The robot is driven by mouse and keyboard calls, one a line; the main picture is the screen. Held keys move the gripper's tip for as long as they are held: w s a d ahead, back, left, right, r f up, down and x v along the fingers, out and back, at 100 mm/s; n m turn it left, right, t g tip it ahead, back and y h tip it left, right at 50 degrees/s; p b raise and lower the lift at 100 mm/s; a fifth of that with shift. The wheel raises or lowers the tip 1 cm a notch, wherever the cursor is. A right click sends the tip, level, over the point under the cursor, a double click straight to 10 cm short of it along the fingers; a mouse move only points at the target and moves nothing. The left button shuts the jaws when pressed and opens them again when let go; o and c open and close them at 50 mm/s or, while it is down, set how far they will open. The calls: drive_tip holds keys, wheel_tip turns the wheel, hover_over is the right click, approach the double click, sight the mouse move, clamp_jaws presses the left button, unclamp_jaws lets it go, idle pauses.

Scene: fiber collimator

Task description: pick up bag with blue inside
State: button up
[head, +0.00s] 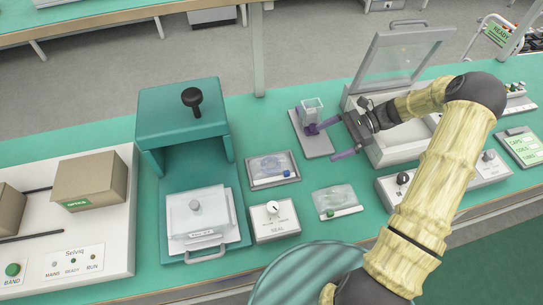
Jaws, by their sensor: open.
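A clear bag (268,163) with a bluish coil inside lies flat on a small grey tray (258,185), left of my gripper. A white strip with a blue end lies across its lower part. A second clear bag (338,194) lies on the green bench below my gripper; its contents look grey, and a white strip with a green end is at its lower edge. My gripper (322,144) is open and empty, its purple fingers spread and pointing left. It appears to be above the bench, apart from both bags, but its height is hard to judge.
A clear cup (312,108) on a grey stand (317,145) is close to the upper finger. An open lidded case (405,55) stands behind my arm. A SEAL box (273,222) sits below the tray, and a teal press (183,120) stands left. Bare bench lies between the bags.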

drive_tip(key=shift+s, duration=0.1)
drive_tip(key=shift+a, duration=0.2)
drive_tip(key=p, duration=0.1)
approach(277, 164)
drive_tip(key=x, duration=0.4)
drive_tip(key=shift+a+f, duration=0.15)
drive_tip(key=shift+f, duration=0.2)
drive_tip(key=shift+a, duration=0.1)
drive_tip(key=shift+s+a+p, duration=0.2)
drive_tip(key=shift+a+p, duration=0.1)
drive_tip(key=x, duration=0.4)
drive_tip(key=shift+a+p, duration=0.2)
drive_tip(key=shift+p, duration=0.1)
